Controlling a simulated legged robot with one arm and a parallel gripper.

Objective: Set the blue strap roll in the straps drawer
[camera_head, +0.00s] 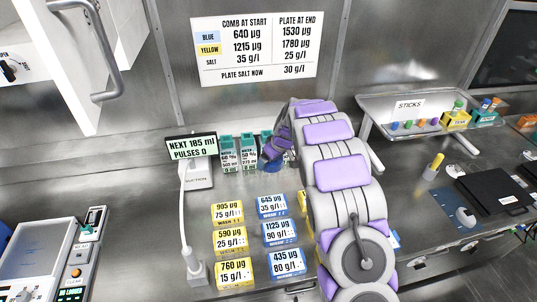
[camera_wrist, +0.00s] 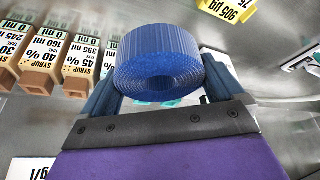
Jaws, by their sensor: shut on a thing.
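In the head view, my gripper (camera_head: 276,152) is at the back of the bench, beside the teal-labelled syrup blocks, with the blue roll (camera_head: 277,166) partly hidden by my arm. Whether the roll touches the bench cannot be told. No drawer marked straps can be made out in either view.
Syrup blocks (camera_head: 238,153) stand close left of my gripper, beside a suction stand (camera_head: 196,165). Yellow and blue labelled cards (camera_head: 230,240) cover the bench in front. A sticks rack (camera_head: 425,112) and black case (camera_head: 497,190) are at right. A cabinet handle (camera_head: 103,60) juts out upper left.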

